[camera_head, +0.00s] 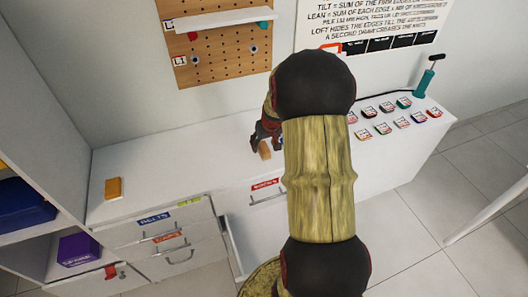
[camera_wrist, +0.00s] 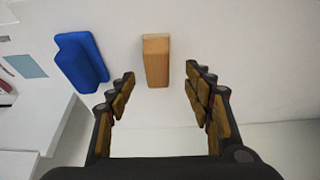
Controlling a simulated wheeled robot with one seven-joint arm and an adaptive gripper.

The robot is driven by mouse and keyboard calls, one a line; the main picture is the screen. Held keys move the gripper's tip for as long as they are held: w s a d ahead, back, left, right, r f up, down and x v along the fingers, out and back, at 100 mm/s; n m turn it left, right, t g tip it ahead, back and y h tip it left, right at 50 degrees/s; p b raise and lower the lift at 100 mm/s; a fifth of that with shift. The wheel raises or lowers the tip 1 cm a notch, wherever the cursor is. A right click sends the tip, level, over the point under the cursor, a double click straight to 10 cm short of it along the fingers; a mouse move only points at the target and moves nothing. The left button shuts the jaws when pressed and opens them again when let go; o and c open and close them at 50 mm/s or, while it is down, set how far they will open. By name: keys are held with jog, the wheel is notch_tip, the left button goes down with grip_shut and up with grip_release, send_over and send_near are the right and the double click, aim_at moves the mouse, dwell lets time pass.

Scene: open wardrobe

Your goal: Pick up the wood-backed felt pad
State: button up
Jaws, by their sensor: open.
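A small wood-coloured block (camera_wrist: 156,62), which looks like the wood-backed felt pad, rests on the white surface; no felt can be made out. In the wrist view it lies just beyond the fingertips and roughly midway between them. In the head view the block (camera_head: 264,150) is beside my gripper's fingers, partly covered by my arm. My gripper (camera_wrist: 160,84) is open and empty, with a finger on each side of the view. It also shows in the head view (camera_head: 263,136), partly behind my arm.
A blue block (camera_wrist: 82,62) lies left of the wooden block in the wrist view. In the head view, an orange block (camera_head: 113,188) sits at the counter's left. Several labelled pads (camera_head: 384,117) and a teal pump (camera_head: 428,75) stand right. A pegboard (camera_head: 220,42) hangs behind.

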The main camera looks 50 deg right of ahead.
aim_at(264, 147)
jog(key=x, duration=0.2)
jog(key=b+x, duration=0.1)
jog(key=x, duration=0.1)
jog(key=shift+s+d+b, duration=0.1)
jog(key=shift+s+b, duration=0.15)
jog(key=shift+b, duration=0.05)
jog(key=shift+w+d+f, duration=0.1)
jog(key=shift+w+f, duration=0.1)
jog(key=shift+f, duration=0.1)
jog(key=shift+c, duration=1)
jog(key=c, duration=1.1)
jog(key=shift+r, duration=0.1)
